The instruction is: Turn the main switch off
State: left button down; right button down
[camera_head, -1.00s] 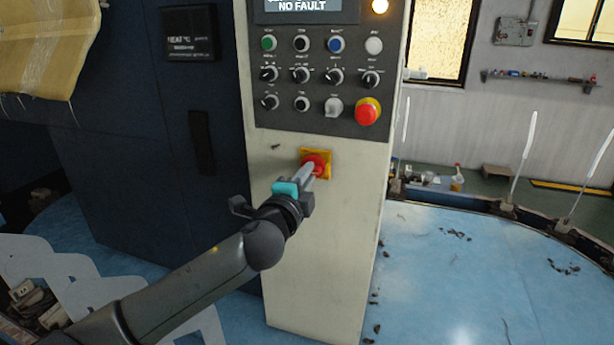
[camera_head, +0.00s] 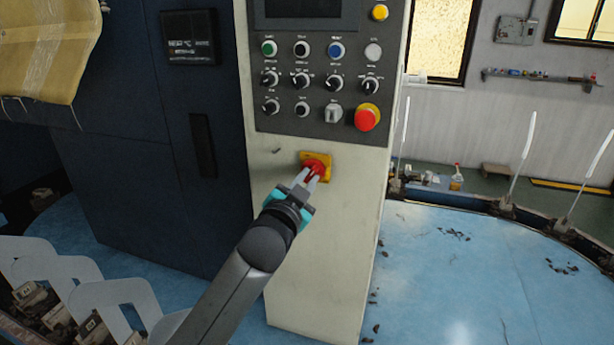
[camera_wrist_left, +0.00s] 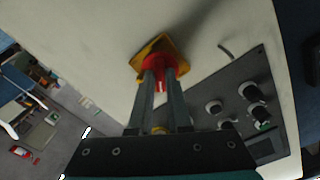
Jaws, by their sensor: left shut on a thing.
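The main switch (camera_head: 317,164) is a red rotary knob on a yellow square plate, low on the cream control column. My left gripper (camera_head: 311,178) reaches up to it from below and is shut on the red knob. The left wrist view shows the two fingers (camera_wrist_left: 160,88) on either side of the red knob (camera_wrist_left: 158,68), with the yellow plate (camera_wrist_left: 148,50) behind. The fingers cover part of the knob. The display (camera_head: 305,8) at the top of the panel is dark. My right gripper is not in view.
Above the switch is a dark panel with several knobs and buttons (camera_head: 301,80) and a red emergency button (camera_head: 367,117). A dark blue cabinet (camera_head: 150,170) stands left. White flat boards (camera_head: 85,285) stand at lower left. The blue round platform (camera_head: 450,270) is open at right.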

pick_arm(q)
jog(key=n+p, duration=0.3)
jog(key=n, duration=0.3)
jog(key=shift+n, duration=0.3)
dwell(0.4)
jog(key=c, duration=0.9)
grip_release()
jog(key=shift+o, duration=0.2)
jog(key=shift+s, duration=0.1)
jog(key=v, duration=1.5)
jog(key=shift+b, duration=0.35)
